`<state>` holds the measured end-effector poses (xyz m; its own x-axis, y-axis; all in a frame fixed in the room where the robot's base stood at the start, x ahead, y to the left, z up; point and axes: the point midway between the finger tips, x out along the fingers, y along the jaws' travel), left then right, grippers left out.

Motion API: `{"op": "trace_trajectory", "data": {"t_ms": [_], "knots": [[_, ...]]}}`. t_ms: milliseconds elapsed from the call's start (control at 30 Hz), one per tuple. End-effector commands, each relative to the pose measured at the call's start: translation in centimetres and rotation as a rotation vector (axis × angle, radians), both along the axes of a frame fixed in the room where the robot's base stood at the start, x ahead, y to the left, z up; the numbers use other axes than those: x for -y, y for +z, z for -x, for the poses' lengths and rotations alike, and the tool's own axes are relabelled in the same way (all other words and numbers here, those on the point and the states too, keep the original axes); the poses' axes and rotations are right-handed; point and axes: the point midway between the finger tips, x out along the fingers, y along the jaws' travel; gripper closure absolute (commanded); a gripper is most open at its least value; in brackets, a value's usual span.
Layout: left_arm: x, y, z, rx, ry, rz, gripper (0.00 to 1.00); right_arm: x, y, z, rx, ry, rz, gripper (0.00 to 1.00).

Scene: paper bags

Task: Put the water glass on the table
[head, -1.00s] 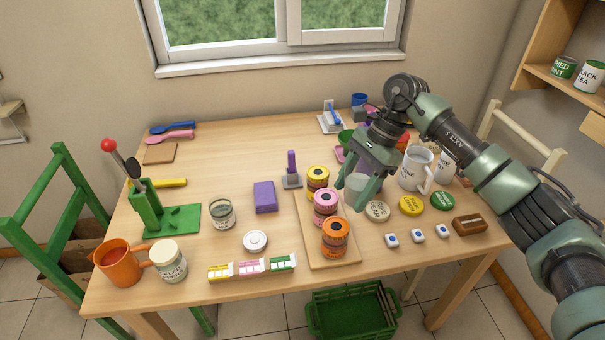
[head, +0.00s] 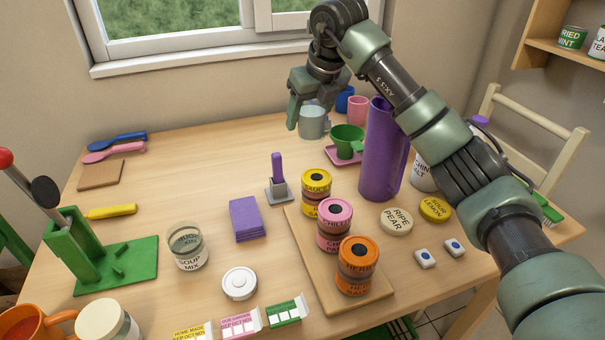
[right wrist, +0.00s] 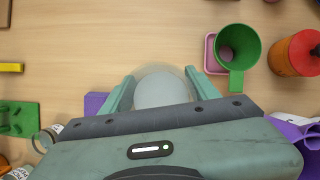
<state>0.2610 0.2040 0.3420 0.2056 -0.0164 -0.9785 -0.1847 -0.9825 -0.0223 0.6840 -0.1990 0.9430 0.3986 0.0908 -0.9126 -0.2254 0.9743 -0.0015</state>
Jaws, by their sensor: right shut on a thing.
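The water glass (head: 312,124), a pale see-through cup, is between the fingers of my right gripper (head: 307,110) over the back part of the wooden table (head: 190,150). The right gripper is shut on it. In the right wrist view the glass (right wrist: 160,90) shows between the two green fingers, with bare table around it. I cannot tell whether its bottom touches the table. My left gripper is not in view.
Stacked jars (head: 334,225) stand on a board in front.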

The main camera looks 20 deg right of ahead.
Motion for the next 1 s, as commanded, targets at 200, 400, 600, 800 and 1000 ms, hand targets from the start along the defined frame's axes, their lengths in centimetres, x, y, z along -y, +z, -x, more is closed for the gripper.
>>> {"op": "trace_trajectory", "data": {"t_ms": [200,400,600,800,1000], "knots": [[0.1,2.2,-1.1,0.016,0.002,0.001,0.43,-0.1,-6.1,0.0,0.000,0.003,-0.002,0.99],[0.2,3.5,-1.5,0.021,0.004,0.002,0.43,-0.1,-9.3,0.0,0.002,0.004,-0.002,0.99],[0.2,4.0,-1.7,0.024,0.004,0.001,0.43,-0.1,-10.6,0.0,0.003,0.004,-0.001,0.99],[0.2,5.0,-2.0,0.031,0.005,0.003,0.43,-0.1,-13.6,0.0,0.001,0.003,-0.002,0.99],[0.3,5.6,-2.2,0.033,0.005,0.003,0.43,-0.1,-14.2,0.0,0.004,0.004,-0.001,0.99]]}}
